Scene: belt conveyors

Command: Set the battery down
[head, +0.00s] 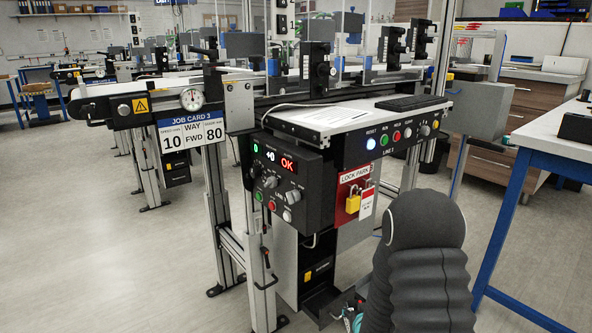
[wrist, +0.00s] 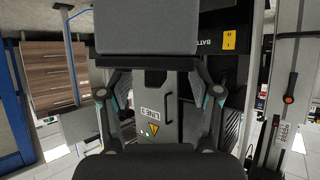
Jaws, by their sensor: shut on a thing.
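My gripper (wrist: 152,70) is shut on a plain grey block, the battery (wrist: 148,32), which fills the top middle of the wrist view between the fingertips. Its far side is hidden. In the head view only a small part of my gripper (head: 352,312) shows low down beside my dark arm, and I cannot make out the battery there. A black unit with a yellow label and partly hidden "BATT" lettering (wrist: 204,44) is beside the held block in the wrist view. Whether the block touches any surface is not clear.
The line stand (head: 300,235) carries a control box (head: 290,190) and a red lock board (head: 352,195) with a yellow padlock. A grey panel (wrist: 157,112) lies behind my fingers. A blue-legged bench (head: 507,215) stands right; open floor (head: 120,260) lies left.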

